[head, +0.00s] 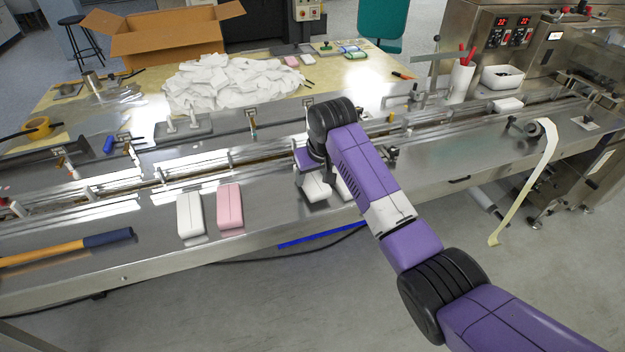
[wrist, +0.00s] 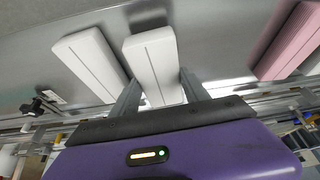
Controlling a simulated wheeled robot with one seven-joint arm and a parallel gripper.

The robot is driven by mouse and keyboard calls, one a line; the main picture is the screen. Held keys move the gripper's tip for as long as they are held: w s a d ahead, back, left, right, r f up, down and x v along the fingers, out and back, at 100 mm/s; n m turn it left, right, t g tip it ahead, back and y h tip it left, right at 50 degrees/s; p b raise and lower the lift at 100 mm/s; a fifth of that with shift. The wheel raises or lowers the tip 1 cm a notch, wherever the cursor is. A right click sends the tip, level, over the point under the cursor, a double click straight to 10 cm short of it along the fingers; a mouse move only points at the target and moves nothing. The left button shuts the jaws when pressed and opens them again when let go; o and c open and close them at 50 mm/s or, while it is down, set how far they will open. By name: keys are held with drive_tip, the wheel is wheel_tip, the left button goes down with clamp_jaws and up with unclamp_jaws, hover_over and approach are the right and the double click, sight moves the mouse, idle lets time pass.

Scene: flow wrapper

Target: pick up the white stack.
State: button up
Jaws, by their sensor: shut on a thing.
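My gripper (wrist: 160,78) is shut on a white stack, a long white block with a dark line along its top. In the wrist view this white stack (wrist: 153,52) lies between the two fingers, one on each side. In the head view my gripper (head: 316,176) is over the near strip of the steel table, and the held stack (head: 314,190) shows partly below it. I cannot tell whether it touches the table. A second white stack (wrist: 92,62) lies close beside it, outside the fingers; in the head view my arm partly hides it (head: 343,188).
A pink stack (head: 230,207) and another white stack (head: 190,214) lie to the left on the steel table (head: 270,205). The conveyor channel (head: 220,165) with rails runs behind. The front edge is close.

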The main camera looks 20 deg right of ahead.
sight(313, 178)
wheel_tip(313, 178, up, 18)
drive_tip(key=b, duration=0.1)
drive_tip(key=shift+r, duration=0.15)
idle(0.5)
